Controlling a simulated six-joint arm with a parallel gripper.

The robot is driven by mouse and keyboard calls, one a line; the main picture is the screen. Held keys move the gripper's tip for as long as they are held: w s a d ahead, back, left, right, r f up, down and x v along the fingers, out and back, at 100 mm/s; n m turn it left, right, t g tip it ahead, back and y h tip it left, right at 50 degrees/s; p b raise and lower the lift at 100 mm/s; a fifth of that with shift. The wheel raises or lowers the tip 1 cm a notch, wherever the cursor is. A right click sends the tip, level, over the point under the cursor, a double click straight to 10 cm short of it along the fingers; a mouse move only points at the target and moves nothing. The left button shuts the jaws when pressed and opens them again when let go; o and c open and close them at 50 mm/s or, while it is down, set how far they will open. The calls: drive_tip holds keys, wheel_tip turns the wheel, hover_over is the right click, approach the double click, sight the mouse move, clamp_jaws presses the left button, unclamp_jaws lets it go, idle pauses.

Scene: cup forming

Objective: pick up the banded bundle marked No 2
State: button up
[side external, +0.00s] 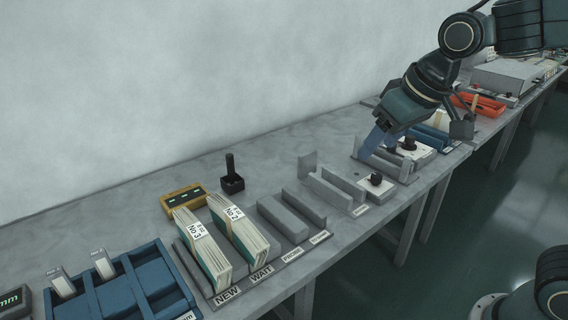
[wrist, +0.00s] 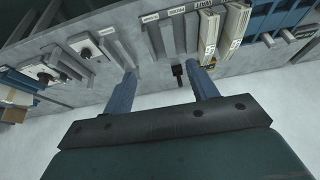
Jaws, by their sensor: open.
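Two banded bundles of pale sheets stand upright side by side in a grey rack. One bundle (side external: 202,250) is in the slot marked NEW, the other (side external: 240,232) in the slot marked WAIT. In the wrist view the NEW bundle (wrist: 237,28) and the WAIT bundle (wrist: 209,30) show at upper right. My gripper (side external: 418,134) is open and empty, far to the right of both bundles in the side view. Its two blue fingers (wrist: 162,72) are spread apart in the wrist view.
A blue tray (side external: 130,285) stands left of the rack. A yellow block (side external: 183,199) and a black handled tool (side external: 231,176) stand behind it. Grey fixtures (side external: 335,190) lie between rack and gripper. An orange item (side external: 482,105) is farther right. Bare bench runs along the wall.

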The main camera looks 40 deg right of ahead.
drive_tip(key=w+a+f, duration=0.4)
drive_tip(key=w+a, duration=0.3)
drive_tip(key=w, duration=0.4)
approach(235, 214)
drive_tip(key=shift+s+r+g, duration=0.15)
drive_tip(key=shift+s+r, duration=0.05)
drive_tip(key=shift+r, duration=0.35)
drive_tip(key=shift+s+r+g, duration=0.15)
drive_tip(key=shift+s+r, duration=0.1)
drive_tip(key=shift+r, duration=0.25)
drive_tip(key=x, duration=0.8)
drive_tip(key=shift+w+d, duration=0.1)
drive_tip(key=shift+d, duration=0.05)
drive_tip(key=shift+f, duration=0.25)
drive_tip(key=shift+w, duration=0.1)
drive_tip(key=shift+x, duration=2.6)
drive_tip(key=shift+w+r, duration=0.1)
